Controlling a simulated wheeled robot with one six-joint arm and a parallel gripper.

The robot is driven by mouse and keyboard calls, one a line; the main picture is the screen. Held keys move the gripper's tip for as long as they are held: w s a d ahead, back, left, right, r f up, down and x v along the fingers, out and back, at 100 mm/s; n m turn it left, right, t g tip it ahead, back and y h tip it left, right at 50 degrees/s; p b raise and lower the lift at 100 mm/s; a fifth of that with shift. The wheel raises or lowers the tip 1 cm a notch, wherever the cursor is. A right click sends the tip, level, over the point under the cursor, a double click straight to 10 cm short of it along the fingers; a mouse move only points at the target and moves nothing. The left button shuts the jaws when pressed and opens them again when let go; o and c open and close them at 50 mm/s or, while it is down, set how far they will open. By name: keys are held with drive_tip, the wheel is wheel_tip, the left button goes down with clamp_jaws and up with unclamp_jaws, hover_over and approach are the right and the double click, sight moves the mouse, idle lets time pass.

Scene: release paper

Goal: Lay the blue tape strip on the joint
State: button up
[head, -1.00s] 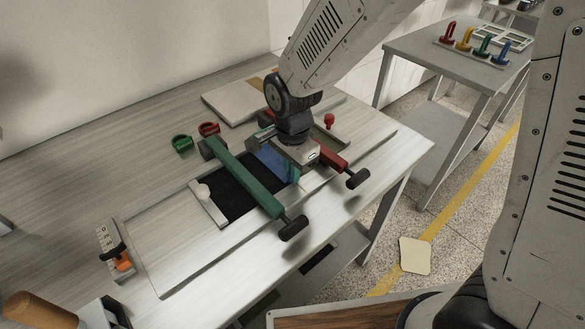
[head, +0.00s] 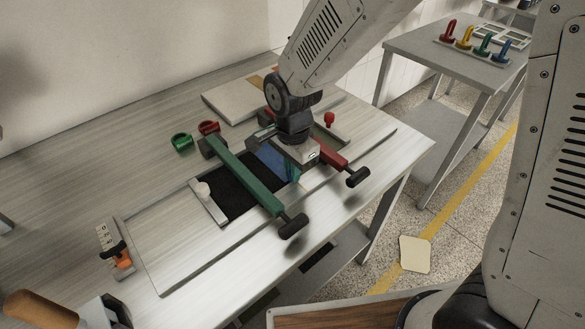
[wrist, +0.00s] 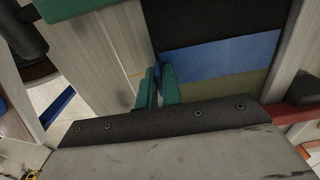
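The blue tape strip (head: 270,158) lies flat across the board between the green bar and the red bar. In the wrist view the blue strip (wrist: 222,57) lies between a black sheet (wrist: 205,25) and an olive sheet (wrist: 225,88), along where they meet. The joint itself is covered. My gripper (head: 292,174) is over the strip's near end. In the wrist view my gripper's teal fingers (wrist: 158,84) stand at the strip's left end with a narrow gap between them.
The green bar (head: 242,175) crosses the black sheet on the left; the red bar (head: 335,163) is close on the right of my gripper. A green ring (head: 181,143) and a red ring (head: 208,128) stand behind.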

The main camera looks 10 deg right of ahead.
drive_tip(key=o, duration=0.4)
drive_tip(key=shift+o, duration=0.2)
wheel_tip(320, 180, up, 8)
drive_tip(key=shift+f, duration=0.1)
drive_tip(key=shift+s+d+n, duration=0.1)
drive_tip(key=shift+s+n, duration=0.05)
drive_tip(key=shift+n, duration=0.65)
drive_tip(key=s+d+r+n, duration=0.4)
drive_tip(key=s+d+r, duration=0.2)
drive_tip(key=s+d, duration=0.3)
drive_tip(key=s+d+r+n+t, duration=0.1)
drive_tip(key=s+d+r+n, duration=0.4)
drive_tip(key=s+d, duration=0.5)
drive_tip(key=shift+d+r+n, duration=0.3)
drive_tip(key=shift+d+r, duration=0.3)
drive_tip(key=shift+d, duration=0.3)
